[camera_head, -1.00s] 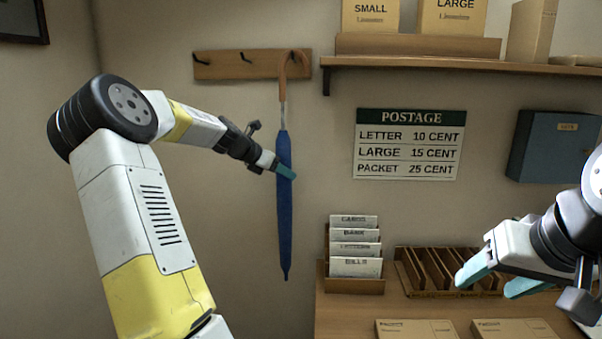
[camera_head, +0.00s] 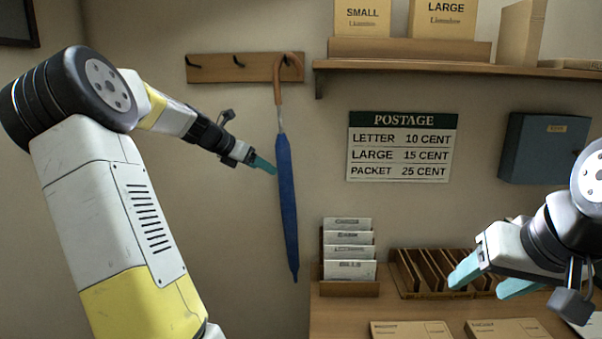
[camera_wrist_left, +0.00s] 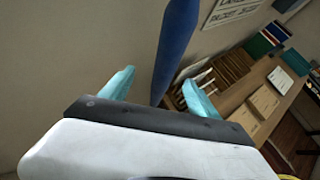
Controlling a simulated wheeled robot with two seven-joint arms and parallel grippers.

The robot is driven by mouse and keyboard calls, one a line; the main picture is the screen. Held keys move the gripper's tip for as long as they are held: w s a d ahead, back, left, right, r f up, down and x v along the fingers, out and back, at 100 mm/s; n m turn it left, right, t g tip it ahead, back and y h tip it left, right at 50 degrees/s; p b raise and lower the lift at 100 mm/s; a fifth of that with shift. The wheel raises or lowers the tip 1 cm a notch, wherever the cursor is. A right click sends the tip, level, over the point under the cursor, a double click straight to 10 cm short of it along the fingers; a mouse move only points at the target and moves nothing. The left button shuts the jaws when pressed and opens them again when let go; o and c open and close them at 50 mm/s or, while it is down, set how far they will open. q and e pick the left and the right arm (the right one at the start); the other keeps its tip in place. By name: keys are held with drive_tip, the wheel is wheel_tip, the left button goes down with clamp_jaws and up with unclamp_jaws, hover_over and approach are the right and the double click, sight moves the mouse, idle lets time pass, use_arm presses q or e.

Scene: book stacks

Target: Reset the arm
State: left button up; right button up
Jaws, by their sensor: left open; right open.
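My left gripper (camera_head: 262,164) is open and empty, with its teal fingertips just left of a closed blue umbrella (camera_head: 286,200). The umbrella hangs by its brown curved handle from a wooden hook rail (camera_head: 215,68) on the wall, tilted slightly. In the left wrist view the fingers (camera_wrist_left: 158,88) are spread wide and the blue umbrella (camera_wrist_left: 175,45) is beyond them, between their lines. My right gripper (camera_head: 490,282) is open and empty at the right, in front of a slotted wooden rack (camera_head: 405,272) on the counter.
A wooden counter (camera_head: 335,318) holds a card holder (camera_head: 350,289) and envelopes (camera_head: 410,330). Above are a postage sign (camera_head: 402,146), a blue wall box (camera_head: 543,148) and a shelf (camera_head: 450,68) with boxes. The wall left of the umbrella is bare.

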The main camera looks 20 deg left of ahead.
use_arm(q)
drive_tip(key=s+d+f+m+g+y, duration=0.1)
drive_tip(key=s+d+m+g, duration=0.1)
drive_tip(key=s+d+m, duration=0.5)
drive_tip(key=s+d+f+m+g+y, duration=0.15)
drive_tip(key=d+m, duration=0.35)
drive_tip(key=d, duration=0.5)
drive_tip(key=s+d+f+m, duration=0.1)
drive_tip(key=s+d+m, duration=0.2)
drive_tip(key=s+m, duration=0.6)
drive_tip(key=s+d+m, duration=0.3)
drive_tip(key=s+m, duration=0.7)
drive_tip(key=s, duration=0.5)
drive_tip(key=shift+f, duration=0.4)
drive_tip(key=shift+s, duration=0.1)
